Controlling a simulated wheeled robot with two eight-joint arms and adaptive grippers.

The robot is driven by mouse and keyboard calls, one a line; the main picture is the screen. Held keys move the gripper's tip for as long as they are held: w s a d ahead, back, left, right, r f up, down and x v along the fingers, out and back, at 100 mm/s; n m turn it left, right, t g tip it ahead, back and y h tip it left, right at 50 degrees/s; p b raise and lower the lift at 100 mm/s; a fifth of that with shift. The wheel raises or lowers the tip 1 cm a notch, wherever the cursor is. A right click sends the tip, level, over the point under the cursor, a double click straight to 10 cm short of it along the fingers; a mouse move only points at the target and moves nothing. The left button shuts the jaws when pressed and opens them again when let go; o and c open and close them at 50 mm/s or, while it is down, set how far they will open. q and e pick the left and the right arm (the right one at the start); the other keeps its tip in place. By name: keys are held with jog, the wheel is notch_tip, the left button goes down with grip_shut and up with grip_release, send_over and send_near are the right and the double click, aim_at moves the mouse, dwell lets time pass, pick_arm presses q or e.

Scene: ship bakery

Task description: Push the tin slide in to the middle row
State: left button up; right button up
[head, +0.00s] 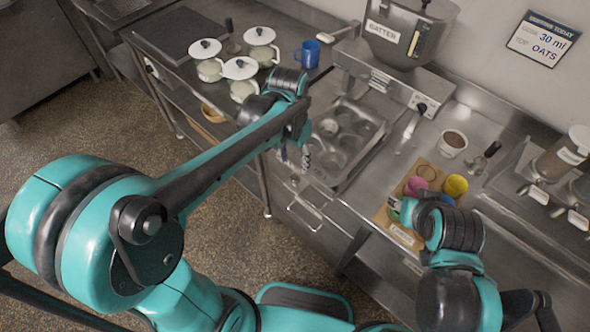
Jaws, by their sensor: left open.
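The metal muffin tin (349,143) with several round cups sits in a steel tray-like slide on the counter, below and in front of the batter hopper (398,38). My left arm reaches over from the left. My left gripper (296,157) points down at the tin's near left edge and is open. I cannot tell whether it touches the slide. The forearm hides part of the slide's left side. My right gripper (402,207) is by the wooden board at the right, mostly hidden by its own wrist, so its fingers are unclear.
A board (388,215) with pink, yellow and blue round items lies right of the tin. A bowl (453,143) stands behind it. White-lidded pots (206,50) and a blue mug (308,52) stand at the back left. A drawer handle (305,214) juts out below the counter.

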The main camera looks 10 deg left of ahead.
aim_at(295, 176)
pick_arm(q)
notch_tip(295, 176, down, 8)
jog(key=shift+d+r+b, duration=0.15)
jog(key=shift+b, duration=1)
grip_shut()
